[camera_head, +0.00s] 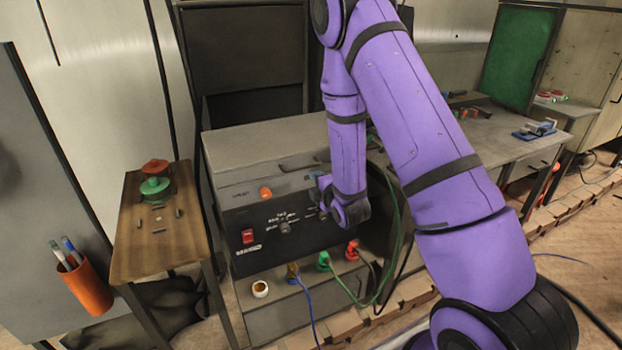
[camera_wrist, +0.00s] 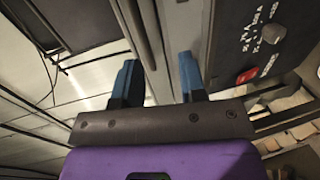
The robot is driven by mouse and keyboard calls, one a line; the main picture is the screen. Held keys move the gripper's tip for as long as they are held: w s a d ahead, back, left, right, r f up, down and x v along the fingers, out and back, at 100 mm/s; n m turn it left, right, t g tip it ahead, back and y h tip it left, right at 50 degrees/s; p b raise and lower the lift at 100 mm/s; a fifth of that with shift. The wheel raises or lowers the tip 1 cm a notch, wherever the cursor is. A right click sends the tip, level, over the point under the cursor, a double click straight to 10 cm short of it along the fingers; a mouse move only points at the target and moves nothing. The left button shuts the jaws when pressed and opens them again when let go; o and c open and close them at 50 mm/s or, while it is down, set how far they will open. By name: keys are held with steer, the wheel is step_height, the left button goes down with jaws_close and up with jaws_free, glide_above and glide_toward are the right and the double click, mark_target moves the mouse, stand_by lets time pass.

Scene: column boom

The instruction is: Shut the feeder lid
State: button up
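The feeder is a box-shaped machine with a black front panel (camera_head: 275,222) carrying a dial and a red switch. Its flat grey top, apparently the lid (camera_head: 262,146), has a dark handle (camera_head: 298,164) near the front edge. I cannot tell how far the lid is from shut. My gripper (camera_head: 316,182) is at the upper front of the machine, partly hidden by my wrist. In the wrist view my gripper (camera_wrist: 160,78) has its two blue fingers apart, with a dark bar and grey edge running behind the gap. Contact is unclear.
A wooden side table (camera_head: 160,235) with red and green round items stands left. An orange pen cup (camera_head: 83,287) is at lower left. A workbench (camera_head: 500,140) extends right.

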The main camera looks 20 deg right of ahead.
steer(key=shift+v, duration=2.05)
steer(key=shift+r, duration=0.1)
steer(key=s+a+r+m+g, duration=0.1)
steer(key=s+r+m+g, duration=0.3)
steer(key=r, duration=0.5)
steer(key=s+r+m+g, duration=0.1)
steer(key=s+r+m, duration=0.1)
steer(key=r+m, duration=0.55)
steer(key=s+a+r+m+g, duration=0.1)
steer(key=s+r, duration=0.3)
steer(key=s, duration=0.4)
steer(key=s+r+m+g, duration=0.2)
steer(key=s+r+m, duration=0.1)
steer(key=s, duration=0.5)
steer(key=s+a+r+m+g, duration=0.1)
steer(key=s+r+m+g, duration=0.1)
steer(key=s+r, duration=0.4)
steer(key=s, duration=0.2)
steer(key=shift+s+a, duration=0.3)
steer(key=shift+s, duration=0.1)
steer(key=shift+o, duration=0.2)
